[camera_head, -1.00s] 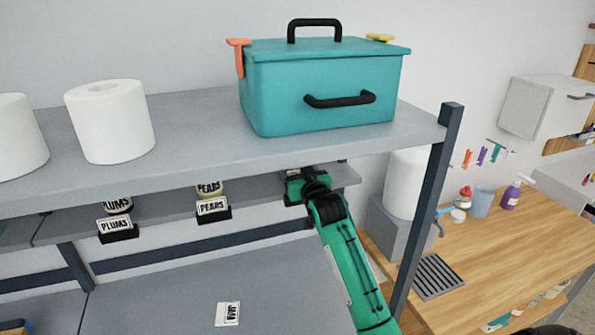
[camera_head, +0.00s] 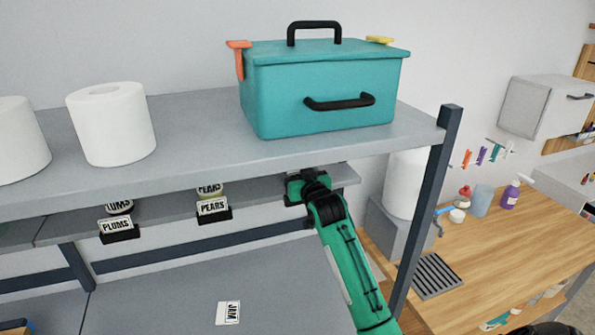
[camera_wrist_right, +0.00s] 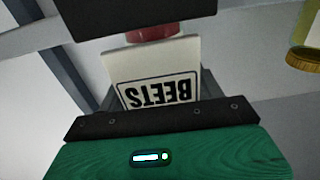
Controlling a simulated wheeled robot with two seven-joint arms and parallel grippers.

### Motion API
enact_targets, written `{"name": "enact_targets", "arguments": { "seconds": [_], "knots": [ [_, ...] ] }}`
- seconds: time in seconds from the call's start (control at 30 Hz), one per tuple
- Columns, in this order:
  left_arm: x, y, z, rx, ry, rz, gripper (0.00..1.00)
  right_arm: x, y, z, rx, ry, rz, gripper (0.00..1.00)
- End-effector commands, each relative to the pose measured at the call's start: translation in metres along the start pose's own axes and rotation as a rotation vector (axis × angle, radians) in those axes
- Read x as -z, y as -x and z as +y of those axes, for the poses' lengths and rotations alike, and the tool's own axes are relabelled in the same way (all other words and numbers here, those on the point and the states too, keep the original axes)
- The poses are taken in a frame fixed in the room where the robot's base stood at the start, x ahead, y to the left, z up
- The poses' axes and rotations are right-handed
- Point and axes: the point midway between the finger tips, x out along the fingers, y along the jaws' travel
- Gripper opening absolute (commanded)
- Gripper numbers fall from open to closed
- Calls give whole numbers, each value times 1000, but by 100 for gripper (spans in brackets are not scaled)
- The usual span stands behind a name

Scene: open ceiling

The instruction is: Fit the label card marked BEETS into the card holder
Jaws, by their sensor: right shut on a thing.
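My right gripper (camera_head: 297,188) is at the front edge of the middle shelf, under the teal box, and is shut on the BEETS card. In the right wrist view the white BEETS card (camera_wrist_right: 155,75) shows upside down, with its lettered end at the gripper. A black block, seemingly the card holder (camera_wrist_right: 135,10), is at the top of that view. A red strip of the jar (camera_wrist_right: 152,33) shows between card and block, so they look apart. In the head view my gripper hides the card and most of the holder. My left gripper is not in view.
A PLUMS holder (camera_head: 119,236) and a PEARS holder (camera_head: 214,216) with cards stand left along the shelf edge. A JAM card (camera_head: 228,313) lies on the lower surface. The teal box (camera_head: 325,95) sits on the upper shelf (camera_head: 200,125); a dark post (camera_head: 428,200) stands right.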

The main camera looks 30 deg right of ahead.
Motion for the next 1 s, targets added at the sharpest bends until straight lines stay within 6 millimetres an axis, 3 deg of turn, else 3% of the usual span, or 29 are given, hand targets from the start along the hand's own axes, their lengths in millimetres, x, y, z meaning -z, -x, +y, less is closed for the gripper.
{"name": "enact_targets", "arguments": {
  "seconds": [1.0],
  "knots": [
    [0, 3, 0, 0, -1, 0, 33, -2, 0, 0, 0, 0, -1, 46]
  ]
}}
